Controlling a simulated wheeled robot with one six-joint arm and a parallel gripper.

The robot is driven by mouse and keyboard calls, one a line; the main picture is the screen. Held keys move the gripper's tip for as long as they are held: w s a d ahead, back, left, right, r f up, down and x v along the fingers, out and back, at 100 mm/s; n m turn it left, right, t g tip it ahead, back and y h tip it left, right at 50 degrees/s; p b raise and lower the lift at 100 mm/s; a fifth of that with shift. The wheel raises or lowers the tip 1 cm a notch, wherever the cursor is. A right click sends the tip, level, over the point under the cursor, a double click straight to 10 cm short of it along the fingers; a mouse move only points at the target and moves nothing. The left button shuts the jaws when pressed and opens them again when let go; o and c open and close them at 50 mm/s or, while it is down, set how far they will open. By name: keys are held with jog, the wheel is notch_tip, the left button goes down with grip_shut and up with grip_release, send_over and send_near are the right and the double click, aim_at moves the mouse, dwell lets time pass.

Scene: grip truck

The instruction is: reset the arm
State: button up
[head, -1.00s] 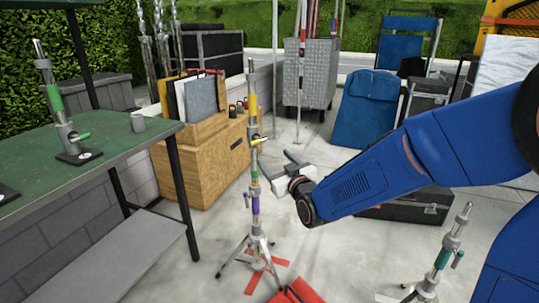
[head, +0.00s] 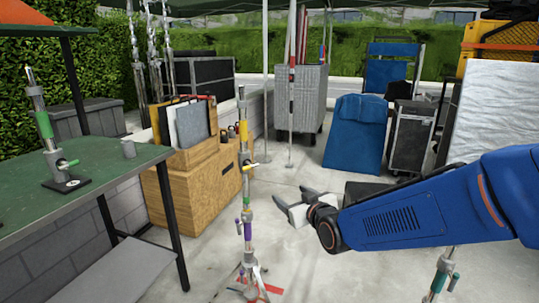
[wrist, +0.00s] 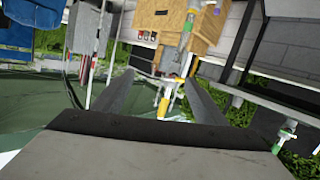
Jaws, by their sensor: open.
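My blue arm (head: 400,218) reaches in from the right edge of the head view. My gripper (head: 285,205) is at its end, to the right of a light stand (head: 245,170) with yellow and purple bands. The jaws are spread and point left, with nothing visible between them, and in the head view they look apart from the stand. In the wrist view both grey fingers (wrist: 142,85) are spread wide. The stand's yellow-banded pole (wrist: 168,95) shows in the gap between them, seemingly beyond the fingertips.
A wooden crate (head: 200,200) stands behind the light stand. Another stand (head: 440,275) is below my arm. Blue covers (head: 357,135) and a cart (head: 302,98) are behind. Concrete floor lies between.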

jog(key=s+d+f+m+g+h, duration=0.3)
jog(key=s+d+g+h, duration=0.15)
jog(key=s+d, duration=0.95)
jog(key=s+d+f+m+g, duration=0.1)
jog(key=s+d, duration=0.3)
jog(key=s, duration=0.5)
jog(key=s+d+f+m+g+h, duration=0.1)
jog(key=s+d+g, duration=0.3)
jog(key=s, duration=0.6)
jog(key=shift+f+m, duration=0.35)
jog(key=shift+m, duration=0.05)
jog(key=shift+w, duration=0.1)
